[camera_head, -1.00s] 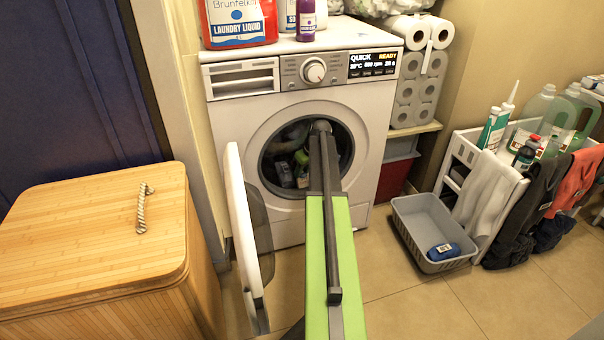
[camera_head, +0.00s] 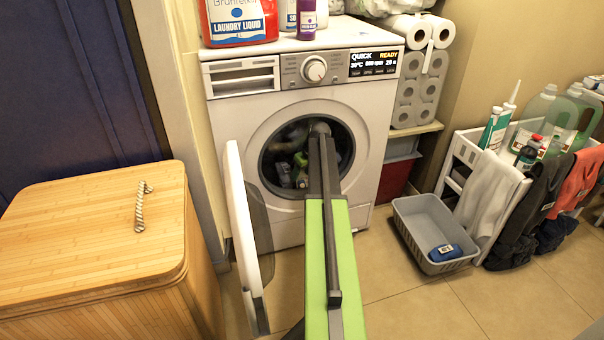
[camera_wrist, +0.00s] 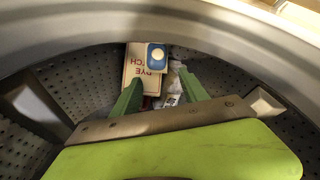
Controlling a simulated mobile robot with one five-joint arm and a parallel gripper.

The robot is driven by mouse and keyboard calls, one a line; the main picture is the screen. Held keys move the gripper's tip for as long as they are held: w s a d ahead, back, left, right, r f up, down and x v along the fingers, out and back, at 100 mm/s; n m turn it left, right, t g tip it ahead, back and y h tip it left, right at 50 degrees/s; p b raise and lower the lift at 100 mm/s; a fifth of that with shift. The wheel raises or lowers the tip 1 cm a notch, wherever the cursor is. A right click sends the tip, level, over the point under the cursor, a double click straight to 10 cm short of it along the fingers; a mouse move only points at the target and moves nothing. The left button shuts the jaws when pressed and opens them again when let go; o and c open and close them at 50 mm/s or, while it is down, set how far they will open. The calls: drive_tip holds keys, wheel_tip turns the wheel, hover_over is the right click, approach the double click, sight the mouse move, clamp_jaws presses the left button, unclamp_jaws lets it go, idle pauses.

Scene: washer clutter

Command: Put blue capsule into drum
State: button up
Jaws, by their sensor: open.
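The blue capsule (camera_wrist: 157,56), a rounded blue block with a pale oval centre, shows inside the drum (camera_wrist: 88,78) in the wrist view. It lies over the upper right part of a white box with red lettering (camera_wrist: 136,74). My gripper (camera_wrist: 160,77) is inside the drum, its two green fingers apart with nothing held between them. The capsule is just beyond the fingertips. In the head view my arm reaches through the round opening of the white washer (camera_head: 236,120), and the fingers and capsule cannot be made out there.
The washer door (camera_head: 243,230) stands open at left, beside a wooden hamper (camera_head: 85,230). A grey basket (camera_head: 408,222) on the floor holds a dark blue labelled item (camera_head: 444,252). A white rack (camera_head: 460,152) with bottles and cloths stands right. Other items lie in the drum.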

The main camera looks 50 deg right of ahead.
drive_tip(key=s+a, duration=0.1)
drive_tip(key=s, duration=1.1)
drive_tip(key=shift+s+a+r, duration=0.15)
drive_tip(key=shift+r, duration=0.3)
